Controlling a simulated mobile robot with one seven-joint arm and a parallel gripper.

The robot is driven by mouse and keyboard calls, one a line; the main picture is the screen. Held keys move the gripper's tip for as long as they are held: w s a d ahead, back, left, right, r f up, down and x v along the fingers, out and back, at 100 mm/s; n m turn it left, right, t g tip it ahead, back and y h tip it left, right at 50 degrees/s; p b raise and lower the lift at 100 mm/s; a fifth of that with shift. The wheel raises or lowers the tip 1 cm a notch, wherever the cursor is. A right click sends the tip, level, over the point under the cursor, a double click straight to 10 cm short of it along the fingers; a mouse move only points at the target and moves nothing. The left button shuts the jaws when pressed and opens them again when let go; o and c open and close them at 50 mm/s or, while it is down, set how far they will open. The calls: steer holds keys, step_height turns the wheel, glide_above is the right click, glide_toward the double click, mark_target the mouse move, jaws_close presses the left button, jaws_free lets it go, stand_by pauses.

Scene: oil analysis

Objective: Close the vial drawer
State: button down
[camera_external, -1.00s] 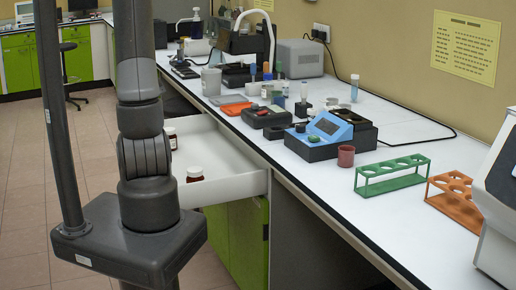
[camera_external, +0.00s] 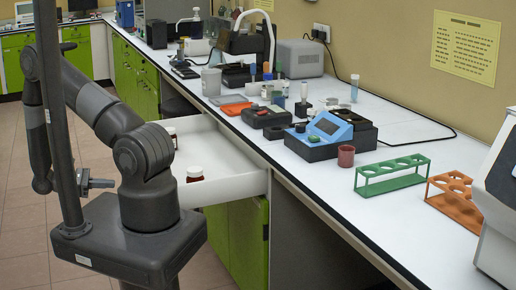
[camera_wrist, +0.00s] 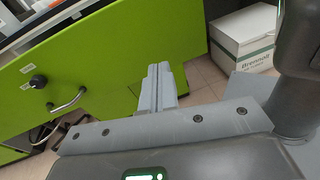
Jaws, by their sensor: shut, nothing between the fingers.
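The vial drawer (camera_external: 235,187) is white and stands pulled out from under the bench in the external view. Red-capped dark vials (camera_external: 195,173) stand inside it, and my arm hides part of it. My gripper (camera_external: 108,183) is at the left, beside my column and apart from the drawer's visible part. In the wrist view my gripper's fingers (camera_wrist: 158,72) are together and empty, in front of a green panel (camera_wrist: 130,45). A curved metal handle (camera_wrist: 68,101) and a black knob (camera_wrist: 38,82) are on green fronts at the left; I cannot tell which belongs to the drawer.
The white bench top (camera_external: 320,185) carries a blue-and-black instrument (camera_external: 325,132), a green rack (camera_external: 390,175) and an orange rack (camera_external: 450,190). Green cupboard doors (camera_external: 235,232) are below the drawer. A white box (camera_wrist: 243,42) stands on the tiled floor. Open floor lies at the left.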

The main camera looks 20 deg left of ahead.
mark_target(203, 179)
step_height(203, 179, down, 4)
steer(key=s+n+t, duration=0.3)
steer(key=w+a+x, duration=0.1)
steer(key=x, duration=1.2)
steer(key=shift+w+d+y, duration=0.2)
steer(key=shift+d+y, duration=0.05)
steer(key=shift+y, duration=0.05)
steer(key=x, duration=3.3)
steer(key=shift+w+d+r, duration=0.1)
steer(key=shift+w+r, duration=0.1)
steer(key=shift+w, duration=0.15)
steer(key=shift+x, duration=0.95)
steer(key=shift+w+r, duration=0.1)
steer(key=shift+r, duration=0.05)
steer(key=v, duration=1.5)
steer(key=shift+d+f, duration=0.1)
steer(key=shift+f, duration=0.15)
